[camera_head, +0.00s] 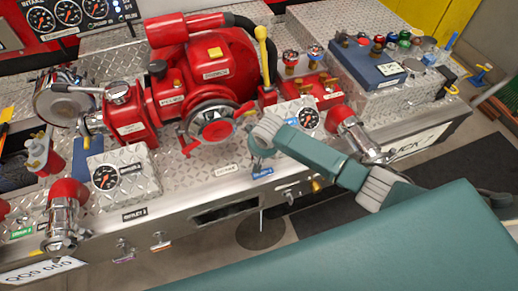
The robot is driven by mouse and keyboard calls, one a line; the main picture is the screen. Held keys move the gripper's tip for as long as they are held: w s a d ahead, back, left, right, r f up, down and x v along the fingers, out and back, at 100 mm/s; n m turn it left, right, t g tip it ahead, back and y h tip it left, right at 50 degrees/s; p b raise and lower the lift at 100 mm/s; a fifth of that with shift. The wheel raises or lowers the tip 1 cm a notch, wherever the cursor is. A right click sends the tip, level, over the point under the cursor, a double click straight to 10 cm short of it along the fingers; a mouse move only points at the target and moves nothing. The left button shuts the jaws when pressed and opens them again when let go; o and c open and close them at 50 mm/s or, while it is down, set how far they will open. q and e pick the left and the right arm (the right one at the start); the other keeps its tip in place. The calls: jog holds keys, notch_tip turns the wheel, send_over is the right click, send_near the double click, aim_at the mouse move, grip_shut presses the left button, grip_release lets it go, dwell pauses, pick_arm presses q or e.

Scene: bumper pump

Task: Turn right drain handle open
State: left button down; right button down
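Small drain handles sit along the front face of the metal bumper. One silver handle (290,195) and a brass-coloured one (317,185) are right of the dark slot. A handle over a purple tag (123,247) and one over an orange tag (160,240) are at the left. I cannot read which is the right drain. My teal and grey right arm crosses over the bumper from the right, its bent grey joint above the deck left of the small gauge. I make out no fingers of my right gripper. My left gripper is not in view.
A red pump (218,75) with pipes and a central cap stands on the deck. Chrome outlets jut out at the front left (63,225) and right (365,140). A blue box (375,65) is at the back right. Open floor lies in front of the bumper.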

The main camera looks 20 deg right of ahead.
jog(key=shift+w+a+r+n+y, duration=0.1)
jog(key=shift+w+r+n+y, duration=0.15)
jog(key=shift+n, duration=0.25)
jog(key=c, duration=1.7)
grip_release()
jog(key=shift+f, duration=0.1)
jog(key=shift+o, duration=0.2)
jog(key=shift+s+f, duration=0.1)
jog(key=v, duration=1.2)
